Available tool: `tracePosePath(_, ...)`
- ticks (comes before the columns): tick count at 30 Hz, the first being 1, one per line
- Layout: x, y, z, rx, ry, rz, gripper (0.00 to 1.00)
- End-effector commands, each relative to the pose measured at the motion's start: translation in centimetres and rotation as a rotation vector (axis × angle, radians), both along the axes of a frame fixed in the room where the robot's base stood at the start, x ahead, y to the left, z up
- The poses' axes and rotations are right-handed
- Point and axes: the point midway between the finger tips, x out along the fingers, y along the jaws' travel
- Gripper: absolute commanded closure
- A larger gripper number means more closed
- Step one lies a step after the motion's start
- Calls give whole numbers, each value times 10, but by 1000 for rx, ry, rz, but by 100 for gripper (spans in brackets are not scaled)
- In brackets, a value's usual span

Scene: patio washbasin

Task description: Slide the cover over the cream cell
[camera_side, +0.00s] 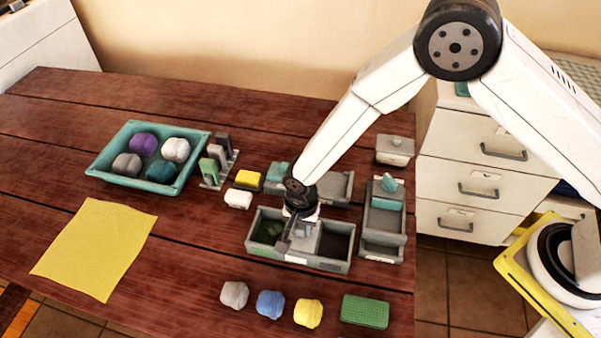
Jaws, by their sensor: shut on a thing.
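A grey two-ended box (299,263) stands on the table under my gripper. Its left cell (268,231) shows dark green inside and its right cell (335,243) shows dark brown. A grey piece between them, which looks like the cover (303,228), is partly hidden by my gripper. My gripper (287,243) points down into the middle of this box and is shut on what looks like the cover; the grip itself is hard to make out. I cannot make out a cream cell here; my gripper may hide it.
Similar grey boxes with teal knobs stand behind (340,188) and to the right (382,240), close to my gripper. A teal tray (103,178) of balls, a yellow cloth (95,250), a yellow sponge (248,178) and a green block (365,312) lie around.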

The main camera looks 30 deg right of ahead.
Motion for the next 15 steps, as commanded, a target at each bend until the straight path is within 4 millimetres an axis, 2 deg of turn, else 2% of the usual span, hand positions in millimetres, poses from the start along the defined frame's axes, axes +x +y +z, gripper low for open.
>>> tracePosePath(7, 1, 0, 0, 1, -1, -1, 100)
tracePosePath(8, 1, 0, 0, 1, -1, -1, 65)
tracePosePath(9, 1, 0, 0, 1, -1, -1, 52)
tracePosePath(11, 1, 0, 0, 1, -1, -1, 33)
tracePosePath(15, 0, 0, 0, 1, -1, -1, 32)
